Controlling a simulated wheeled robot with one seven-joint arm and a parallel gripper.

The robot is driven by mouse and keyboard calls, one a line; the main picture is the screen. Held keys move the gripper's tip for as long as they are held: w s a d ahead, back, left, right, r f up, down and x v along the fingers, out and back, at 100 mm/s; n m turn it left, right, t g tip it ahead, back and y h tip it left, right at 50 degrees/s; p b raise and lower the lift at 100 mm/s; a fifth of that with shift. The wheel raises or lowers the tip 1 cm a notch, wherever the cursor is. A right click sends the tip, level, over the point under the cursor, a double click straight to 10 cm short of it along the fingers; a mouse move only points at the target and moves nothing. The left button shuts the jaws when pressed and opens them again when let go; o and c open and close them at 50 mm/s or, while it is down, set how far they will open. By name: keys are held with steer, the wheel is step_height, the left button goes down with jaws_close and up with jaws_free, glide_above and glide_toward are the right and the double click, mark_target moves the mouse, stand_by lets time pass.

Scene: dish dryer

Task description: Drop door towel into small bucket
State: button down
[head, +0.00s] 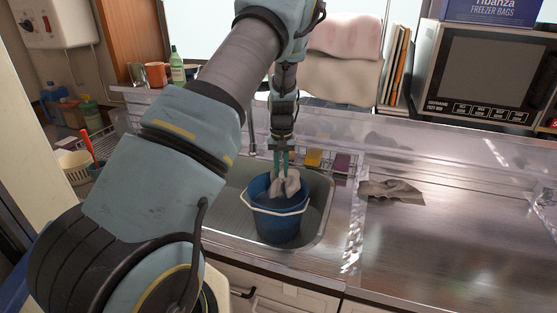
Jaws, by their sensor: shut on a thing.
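A small blue bucket (278,221) with a pale handle stands in the sink basin. A greyish-white towel (291,186) hangs from my gripper (281,168), at the bucket's mouth. My gripper points down over the bucket, its teal fingers shut on the towel. The towel's lower part is hidden by the bucket wall, so I cannot tell how deep it reaches.
A grey crumpled cloth (392,190) lies on the steel counter (440,255) right of the sink (321,201). Pink and beige towels (343,75) hang behind. A microwave (490,72) stands at the back right. The right front counter is clear.

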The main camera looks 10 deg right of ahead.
step_height(320, 180, down, 7)
steer(key=b, duration=0.3)
steer(key=shift+d+b, duration=0.3)
steer(key=shift+w+r, duration=0.1)
steer(key=shift+r, duration=0.05)
jaws_free()
stand_by(0.9)
step_height(320, 180, up, 6)
steer(key=p, duration=0.3)
steer(key=shift+f, duration=0.25)
